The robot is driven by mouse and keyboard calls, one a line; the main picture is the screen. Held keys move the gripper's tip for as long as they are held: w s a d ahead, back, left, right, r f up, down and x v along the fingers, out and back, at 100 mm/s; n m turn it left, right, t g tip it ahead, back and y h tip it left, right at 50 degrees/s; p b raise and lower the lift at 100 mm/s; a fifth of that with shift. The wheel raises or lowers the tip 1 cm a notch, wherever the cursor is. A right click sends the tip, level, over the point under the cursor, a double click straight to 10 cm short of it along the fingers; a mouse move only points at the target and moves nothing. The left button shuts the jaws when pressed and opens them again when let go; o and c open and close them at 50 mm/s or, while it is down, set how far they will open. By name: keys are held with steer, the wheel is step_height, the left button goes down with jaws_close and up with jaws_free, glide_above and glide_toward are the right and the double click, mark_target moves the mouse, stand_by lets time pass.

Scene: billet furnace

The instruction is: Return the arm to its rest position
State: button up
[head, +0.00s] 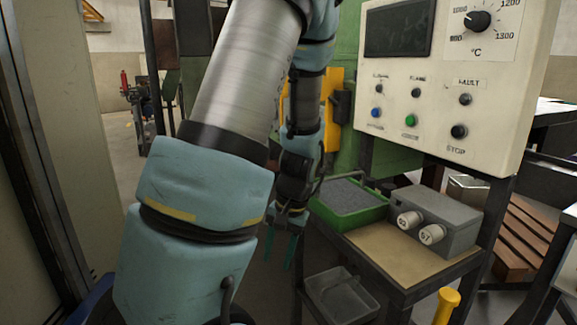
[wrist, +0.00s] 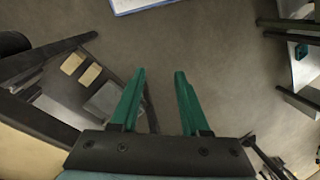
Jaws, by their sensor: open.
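My gripper (head: 280,246) hangs pointing down in the head view, to the left of the small table and partly behind my arm. In the wrist view its two green fingers (wrist: 160,98) stand apart with bare floor between them. The gripper is open and empty. My arm fills the left and middle of the head view, bent with its forearm lowered.
A small table (head: 385,258) bears a green tray (head: 322,212) with grey filling and a grey box (head: 450,232) with two round knobs. A control panel (head: 440,75) stands above. A grey bin (head: 342,292) sits lower. Floor below my gripper is clear.

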steer(key=s+a+r+n+t+h, duration=0.1)
steer(key=s+a+r+n+h, duration=0.1)
steer(key=r, duration=0.5)
steer(key=shift+s+a+n+t+h, duration=0.35)
steer(key=shift+s+a, duration=0.4)
steer(key=shift+a, duration=0.4)
